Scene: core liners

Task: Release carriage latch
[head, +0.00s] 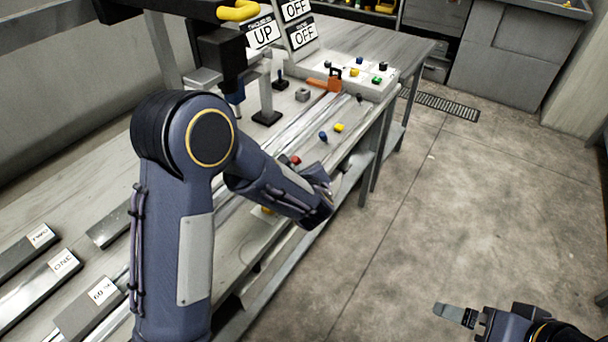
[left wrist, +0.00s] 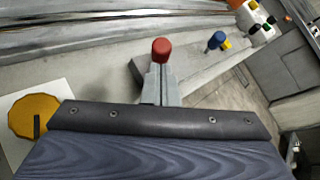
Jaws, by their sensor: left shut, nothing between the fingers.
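A red knob (head: 295,160) stands near the front edge of the bench, just beyond my left forearm. In the left wrist view a red knob (left wrist: 161,48) shows just past the tips of the left gripper (left wrist: 160,75). I cannot tell whether they touch. The left gripper (head: 327,190) is shut and empty at the bench front. Further along the bench are a blue knob (head: 323,136) and a yellow knob (head: 339,128). No label marks any of them as the carriage latch. My right gripper (head: 455,315) is low over the floor; its finger opening is unclear.
Metal rails (head: 308,118) run along the bench. Labelled bars (head: 62,264) lie at lower left. The floor (head: 470,190) to the right is clear.

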